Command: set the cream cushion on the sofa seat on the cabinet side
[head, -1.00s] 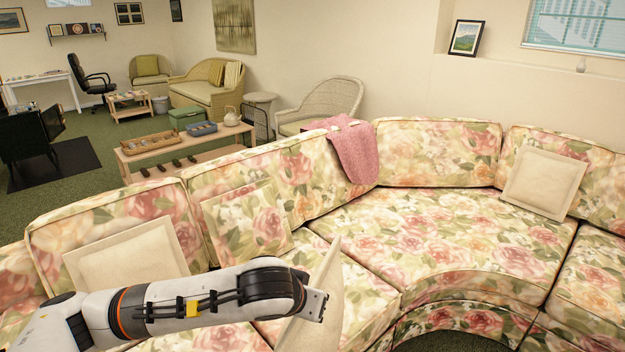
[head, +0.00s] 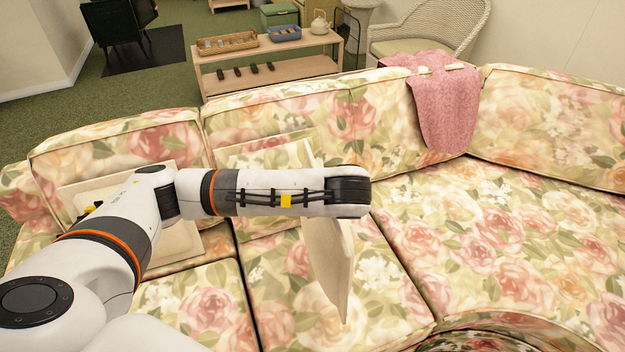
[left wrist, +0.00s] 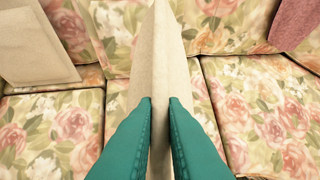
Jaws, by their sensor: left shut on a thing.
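My left gripper (left wrist: 160,103) is shut on a cream cushion (left wrist: 158,55), with one teal finger on each side of it. The cushion stands on edge, nearly edge-on to both cameras. In the head view the held cushion (head: 334,270) hangs below the end of my left arm, in front of the sofa (head: 560,230) back, over a floral seat section (head: 285,275). I cannot tell whether its lower edge touches the seat. The arm hides the gripper and the cushion's middle there. My right gripper is not in view.
Another cream cushion (head: 185,243) leans on the sofa back at left, partly behind my arm. A pink throw (head: 445,110) drapes over the backrest. The right seat is clear.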

